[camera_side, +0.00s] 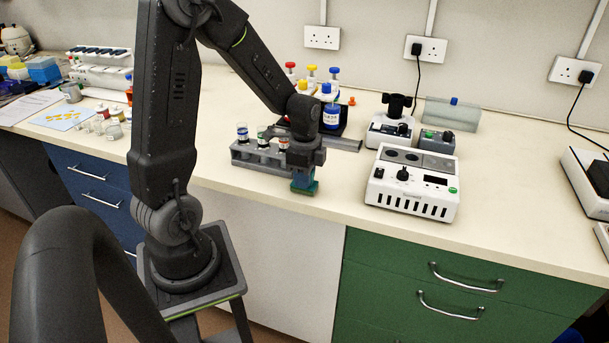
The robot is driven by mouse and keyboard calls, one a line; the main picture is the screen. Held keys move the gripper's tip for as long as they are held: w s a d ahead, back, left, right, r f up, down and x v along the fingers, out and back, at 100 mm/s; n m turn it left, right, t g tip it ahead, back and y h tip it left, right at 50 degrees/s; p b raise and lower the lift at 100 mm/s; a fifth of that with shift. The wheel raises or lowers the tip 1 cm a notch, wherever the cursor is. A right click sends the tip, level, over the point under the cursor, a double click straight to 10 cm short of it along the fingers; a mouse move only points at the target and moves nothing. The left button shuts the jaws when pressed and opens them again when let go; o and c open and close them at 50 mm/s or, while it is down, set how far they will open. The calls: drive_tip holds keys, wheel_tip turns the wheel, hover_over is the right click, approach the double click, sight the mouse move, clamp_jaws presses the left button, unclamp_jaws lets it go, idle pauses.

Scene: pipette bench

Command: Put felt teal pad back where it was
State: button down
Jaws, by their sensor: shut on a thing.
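My gripper (304,176) points down over the bench, just right of the grey vial rack and near the front edge. It is shut on a small teal pad (305,187), which shows at the fingertips. Part of the pad is hidden by the fingers. Whether the pad touches the bench top I cannot tell.
A grey rack (249,157) with several small vials stands directly left of my gripper. A white device (412,184) with a dark knob stands to the right. Behind are bottles with coloured caps (331,115) on a dark tray. Bench (345,187) between gripper and device is clear.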

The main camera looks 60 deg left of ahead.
drive_tip(key=c, duration=1)
unclamp_jaws()
drive_tip(key=shift+f, duration=0.1)
wheel_tip(320, 180, up, 11)
drive_tip(key=s+d+r+n+t, duration=0.2)
drive_tip(key=s+d+n, duration=0.1)
drive_tip(key=d, duration=0.2)
drive_tip(key=s+d+r+n+t, duration=0.1)
drive_tip(key=s+d+r+n, duration=0.1)
drive_tip(key=d, duration=0.4)
drive_tip(key=s+d+r+n+t, duration=0.2)
drive_tip(key=s+d+n, duration=0.2)
drive_tip(key=d, duration=0.1)
drive_tip(key=shift+s+d+r+t, duration=0.25)
drive_tip(key=shift+s+r+t, duration=0.05)
drive_tip(key=shift+s+r, duration=0.1)
